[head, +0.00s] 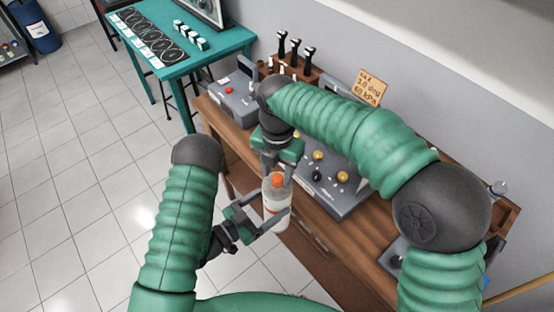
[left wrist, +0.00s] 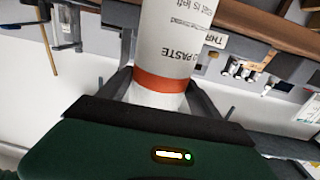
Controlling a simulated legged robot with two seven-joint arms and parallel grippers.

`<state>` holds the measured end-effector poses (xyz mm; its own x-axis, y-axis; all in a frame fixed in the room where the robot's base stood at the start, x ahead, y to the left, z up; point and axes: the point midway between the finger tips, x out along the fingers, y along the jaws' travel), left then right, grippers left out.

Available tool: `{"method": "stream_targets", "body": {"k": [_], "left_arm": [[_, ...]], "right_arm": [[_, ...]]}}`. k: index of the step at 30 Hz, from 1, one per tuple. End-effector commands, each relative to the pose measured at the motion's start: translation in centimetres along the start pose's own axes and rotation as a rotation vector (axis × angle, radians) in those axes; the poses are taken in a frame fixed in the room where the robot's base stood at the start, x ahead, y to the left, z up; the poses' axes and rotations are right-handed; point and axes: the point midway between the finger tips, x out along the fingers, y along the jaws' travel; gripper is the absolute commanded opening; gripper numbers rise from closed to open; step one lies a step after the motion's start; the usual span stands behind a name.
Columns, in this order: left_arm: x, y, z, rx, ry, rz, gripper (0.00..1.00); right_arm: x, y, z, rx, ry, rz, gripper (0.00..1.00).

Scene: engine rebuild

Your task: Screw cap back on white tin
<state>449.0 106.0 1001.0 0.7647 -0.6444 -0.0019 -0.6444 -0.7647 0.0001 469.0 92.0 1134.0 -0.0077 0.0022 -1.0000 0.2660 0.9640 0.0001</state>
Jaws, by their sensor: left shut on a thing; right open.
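The white tin (head: 274,208) stands roughly upright in my left gripper (head: 272,212), which is shut around its body beside the bench. An orange cap (head: 277,180) is at the tin's top; I cannot tell if it is threaded on. My right gripper (head: 278,170) points down from above, open, its fingers close around or just above the cap; contact is unclear. In the left wrist view, the tin (left wrist: 170,40) shows printed text and an orange band between the fingers of my left gripper (left wrist: 160,75); its cap is out of that view.
The wooden bench (head: 308,240) carries a grey panel with knobs (head: 335,195), a grey box with a red button (head: 232,103) and a rack of black-handled tools (head: 293,65). A teal table (head: 180,65) is at the back left.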

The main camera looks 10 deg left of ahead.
Motion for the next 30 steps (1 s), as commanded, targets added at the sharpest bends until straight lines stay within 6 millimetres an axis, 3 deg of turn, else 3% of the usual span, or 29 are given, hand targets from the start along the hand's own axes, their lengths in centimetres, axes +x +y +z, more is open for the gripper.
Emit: {"method": "stream_targets", "body": {"k": [6, 14, 24, 30], "left_arm": [[0.0, 0.0, -0.1, 0.0, 0.004, 0.0, 0.0], [0.0, 0.0, -0.1, 0.0, 0.004, 0.0, 0.0], [0.0, 0.0, -0.1, 0.001, 0.004, 0.001, 0.0], [0.0, 0.1, -0.1, 0.0, 0.004, 0.002, 0.0]], "right_arm": [[2.1, 0.0, 0.0, 0.0, 0.0, 0.0, 0.43], [2.3, 0.0, 0.0, 0.0, -0.001, 0.001, 0.43], [2.3, 0.0, 0.0, 0.0, -0.001, 0.001, 0.01], [2.2, 0.1, 0.0, 0.0, -0.001, 0.002, 0.0]]}}
